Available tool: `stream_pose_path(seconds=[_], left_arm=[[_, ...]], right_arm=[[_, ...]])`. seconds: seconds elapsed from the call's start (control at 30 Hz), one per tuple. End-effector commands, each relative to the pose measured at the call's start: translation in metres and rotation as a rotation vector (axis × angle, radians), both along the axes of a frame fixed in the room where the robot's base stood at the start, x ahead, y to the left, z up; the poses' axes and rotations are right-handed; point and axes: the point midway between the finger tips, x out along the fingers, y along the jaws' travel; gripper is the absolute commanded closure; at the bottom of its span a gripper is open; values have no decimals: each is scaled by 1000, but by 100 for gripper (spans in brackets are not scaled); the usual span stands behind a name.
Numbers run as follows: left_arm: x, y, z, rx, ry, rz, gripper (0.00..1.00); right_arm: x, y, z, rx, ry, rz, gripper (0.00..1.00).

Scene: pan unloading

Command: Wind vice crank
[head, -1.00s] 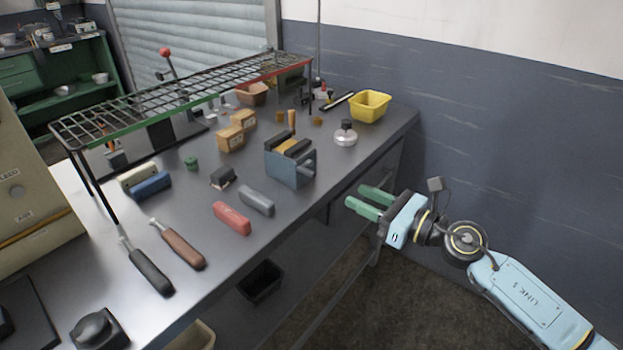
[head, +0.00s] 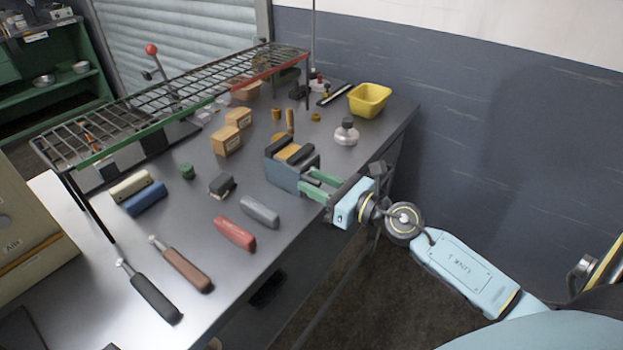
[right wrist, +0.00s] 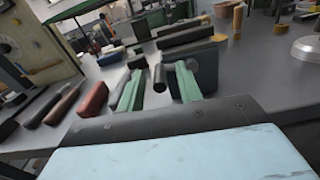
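The vice (head: 284,178) is a blue-grey block with dark jaws near the bench's right edge. It also shows in the right wrist view (right wrist: 205,63), beyond my fingers. A wooden piece (head: 288,153) sits at its jaws. My right gripper (head: 314,183) has its green fingers spread at the vice's front side; its fingertips also show in the right wrist view (right wrist: 160,78). A dark round bar (right wrist: 159,77), seemingly the crank handle, lies between the fingers in that view, with visible gaps on both sides. The crank is mostly hidden in the head view. My left gripper is out of view.
Red (head: 235,233) and grey (head: 260,211) blocks lie left of the vice. A metal flask-like item (head: 346,133) and a yellow bin (head: 369,99) stand behind it on the right. A wire rack (head: 180,95) spans the bench's back. The floor right of the bench is clear.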

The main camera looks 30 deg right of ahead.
Motion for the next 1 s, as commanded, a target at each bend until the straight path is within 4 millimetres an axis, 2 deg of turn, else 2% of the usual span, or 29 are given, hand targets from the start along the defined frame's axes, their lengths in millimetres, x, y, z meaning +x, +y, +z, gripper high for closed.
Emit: stream_pose_path(seconds=[0.13, 0.17, 0.4, 0.77, 1.0], left_arm=[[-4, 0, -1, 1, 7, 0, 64], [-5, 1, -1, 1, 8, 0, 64], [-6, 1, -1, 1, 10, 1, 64], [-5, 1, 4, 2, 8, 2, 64], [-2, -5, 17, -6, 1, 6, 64]], right_arm=[[0, 0, 0, 0, 0, 0, 65], [0, 0, 0, 0, 0, 0, 67], [0, 0, 0, 0, 0, 1, 99], [0, 0, 2, 30, 12, 0, 100], [1, -2, 9, 149, 63, 0, 100]])
